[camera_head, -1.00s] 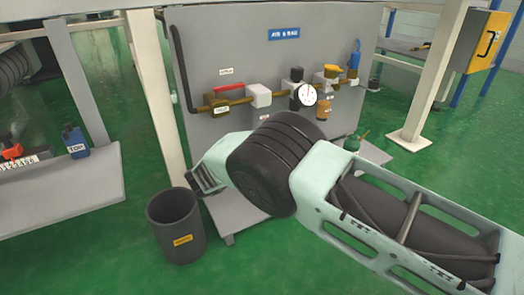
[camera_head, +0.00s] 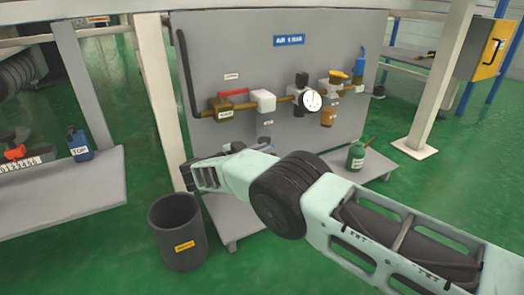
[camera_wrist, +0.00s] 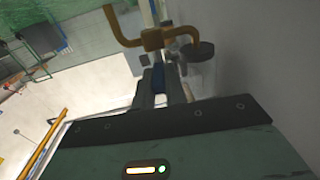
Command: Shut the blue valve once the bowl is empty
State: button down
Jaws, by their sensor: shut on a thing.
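A small filter bowl (camera_head: 264,132) hangs below a white block (camera_head: 263,101) on the pipe line of the grey panel. It is too small in the head view to tell whether any liquid is in it. A brown pipe piece (camera_wrist: 152,39) lies just beyond the fingertips. In the head view my arm covers most of the gripper and of the valve below the bowl.
The grey panel (camera_head: 225,60) carries a round gauge (camera_head: 312,100) and an amber bowl (camera_head: 328,116) to the right. A dark bin (camera_head: 177,235) stands on the floor at front left.

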jog(key=c, duration=1.4)
grip_release()
jog(key=shift+c, duration=0.2)
jog(key=shift+d+r+n+t, duration=0.1)
jog(key=shift+r+n+t, duration=0.05)
jog(key=shift+n+t, duration=0.2)
